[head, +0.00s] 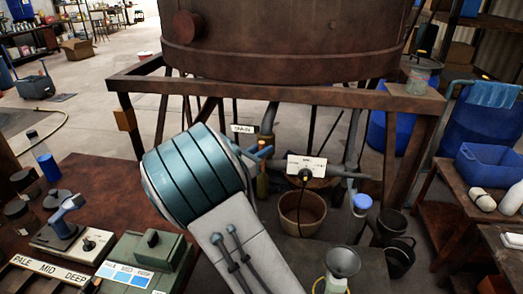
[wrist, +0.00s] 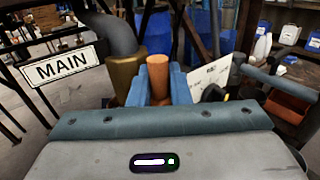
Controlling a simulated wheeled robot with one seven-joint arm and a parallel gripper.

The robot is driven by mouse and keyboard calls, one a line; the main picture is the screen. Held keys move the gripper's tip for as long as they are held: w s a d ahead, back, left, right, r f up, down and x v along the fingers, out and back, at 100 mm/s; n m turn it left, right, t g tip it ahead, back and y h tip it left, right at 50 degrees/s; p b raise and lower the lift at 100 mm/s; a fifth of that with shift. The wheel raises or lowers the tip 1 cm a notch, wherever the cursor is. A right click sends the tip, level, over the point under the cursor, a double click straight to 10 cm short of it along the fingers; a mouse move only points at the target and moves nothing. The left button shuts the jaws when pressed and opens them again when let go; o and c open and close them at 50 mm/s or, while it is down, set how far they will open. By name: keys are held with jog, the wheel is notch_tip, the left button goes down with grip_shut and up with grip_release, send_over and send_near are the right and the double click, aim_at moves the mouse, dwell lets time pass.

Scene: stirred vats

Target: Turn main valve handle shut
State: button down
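The main valve shows in the wrist view as a brass body (wrist: 124,78) on a grey bent pipe, beside a white MAIN label (wrist: 60,67). Its orange handle (wrist: 158,78) stands between the two blue fingers of my gripper (wrist: 160,92). The fingers flank the handle closely on both sides with no clear gap, so my gripper looks shut on it. In the head view, my gripper (head: 262,152) is at the pipe below the vat, next to the MAIN label (head: 243,129). My arm and fingers hide the handle there.
The big rusty vat (head: 290,40) stands on a frame (head: 300,97) above the valve. A second white label (head: 306,166) and a brown bucket (head: 302,215) are just right of my gripper. A red-brown bench (head: 100,185) with control boxes is at left. Black buckets (head: 390,224) stand at right.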

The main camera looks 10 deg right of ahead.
jog(key=shift+s+d+m+g+y, duration=0.15)
jog(key=shift+m+y, duration=0.25)
jog(key=shift+m, duration=0.2)
jog(key=shift+d+m+g+y, duration=0.15)
jog(key=shift+m+y, duration=0.25)
jog(key=shift+m, duration=0.2)
jog(key=shift+s+d+f+m+t+y+b, duration=0.15)
jog(key=shift+d+f+m+y+b, duration=0.25)
jog(key=shift+m+y+b, duration=1.4)
jog(key=shift+s+d+f+m+t+y+b, duration=0.15)
jog(key=shift+f+m+y+b, duration=0.3)
jog(key=shift+m+y+b, duration=1.35)
jog(key=shift+s+d+f+m+t+y+b, duration=0.15)
jog(key=shift+d+f+m+y+b, duration=0.5)
jog(key=shift+b, duration=2.05)
jog(key=shift+w+a+r+m+y, duration=0.1)
jog(key=shift+a+r+m+y, duration=0.15)
jog(key=shift+a+y, duration=0.1)
jog(key=c, duration=1.4)
grip_release()
